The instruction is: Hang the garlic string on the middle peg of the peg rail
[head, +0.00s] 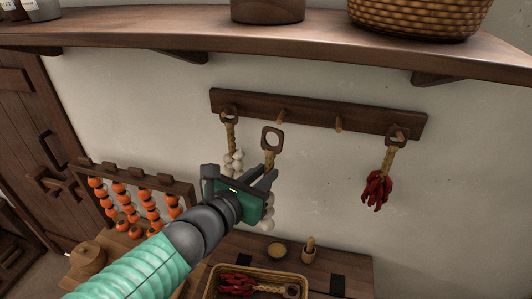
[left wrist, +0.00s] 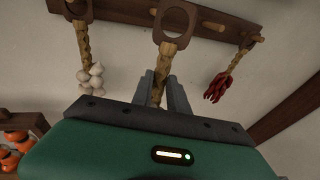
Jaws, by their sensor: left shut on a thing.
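The garlic string has a wooden ring (head: 272,138) on top, a braided stem and white bulbs (head: 268,212) below, partly hidden by my gripper. My left gripper (head: 266,178) is shut on its stem; the stem shows between the fingers in the left wrist view (left wrist: 159,92). The peg rail (head: 310,112) is dark wood on the wall. Its two inner pegs, one left of centre (head: 281,117) and one right of centre (head: 339,124), are bare. The held ring appears just below the left inner peg, not around it. My right gripper is not in view.
Another garlic string (head: 233,160) hangs on the rail's left end, close to the held one. A red chilli string (head: 378,188) hangs on the right end. A shelf (head: 300,38) juts out above. A basket (head: 250,294) and small pots stand below.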

